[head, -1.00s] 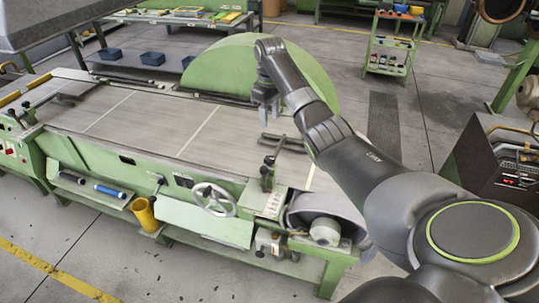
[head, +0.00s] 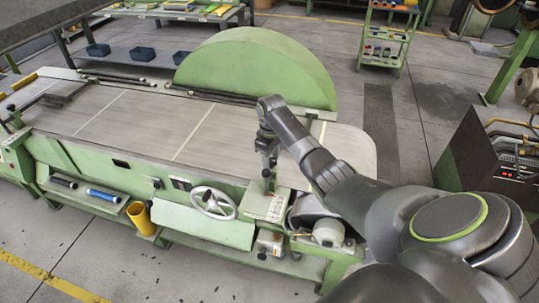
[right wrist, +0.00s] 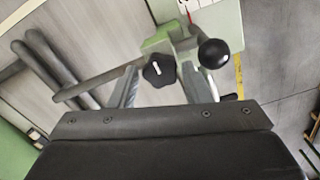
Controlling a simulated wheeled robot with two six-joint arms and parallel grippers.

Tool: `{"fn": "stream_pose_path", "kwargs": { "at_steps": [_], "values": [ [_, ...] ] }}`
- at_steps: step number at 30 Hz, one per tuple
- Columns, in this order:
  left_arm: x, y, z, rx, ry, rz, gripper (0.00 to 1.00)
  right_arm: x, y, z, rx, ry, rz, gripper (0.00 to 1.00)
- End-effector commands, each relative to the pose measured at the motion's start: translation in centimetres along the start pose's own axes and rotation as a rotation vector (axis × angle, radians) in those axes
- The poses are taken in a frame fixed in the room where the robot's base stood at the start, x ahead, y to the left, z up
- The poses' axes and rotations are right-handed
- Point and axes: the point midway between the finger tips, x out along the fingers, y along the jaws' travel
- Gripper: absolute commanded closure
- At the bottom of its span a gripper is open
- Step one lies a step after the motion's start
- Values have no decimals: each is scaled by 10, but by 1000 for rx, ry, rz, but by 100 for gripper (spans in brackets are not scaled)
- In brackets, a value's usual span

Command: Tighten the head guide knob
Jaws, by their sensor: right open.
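A black lobed knob (right wrist: 160,70) with a pale slot shows in the right wrist view, beside a green bracket (right wrist: 165,38). My right gripper (right wrist: 161,78) is open, with one finger on each side of this knob in that view. I cannot tell whether the fingers touch it. A round black ball knob (right wrist: 213,53) on a lever sits just right of it. In the head view my right gripper (head: 267,152) points down over the near right edge of the green machine (head: 115,177); the lobed knob cannot be made out there. My left gripper is not in view.
Dark bars (right wrist: 48,80) lie on the machine bed left of the knob. A grey handwheel (head: 213,203) is on the machine's front, and a yellow cup (head: 141,216) hangs left of it. A green half-round guard (head: 262,68) stands behind the bed.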

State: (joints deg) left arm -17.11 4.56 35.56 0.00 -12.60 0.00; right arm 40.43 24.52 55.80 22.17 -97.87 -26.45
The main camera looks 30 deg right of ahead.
Motion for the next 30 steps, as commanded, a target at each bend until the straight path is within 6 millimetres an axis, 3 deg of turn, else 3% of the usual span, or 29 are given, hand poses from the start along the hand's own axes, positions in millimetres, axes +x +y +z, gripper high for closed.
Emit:
{"fn": "stream_pose_path", "kwargs": {
  "at_steps": [7, 14, 23, 30],
  "values": [
    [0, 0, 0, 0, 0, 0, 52, 0, 0, 0, 0, 0, 0, 58],
    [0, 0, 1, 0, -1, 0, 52, 0, 0, 0, 0, 1, 0, 88],
    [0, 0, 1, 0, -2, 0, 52, 0, 0, 0, 35, 1, 0, 88],
    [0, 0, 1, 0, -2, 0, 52, 0, 0, -1, 169, 2, 0, 88]
  ]
}}
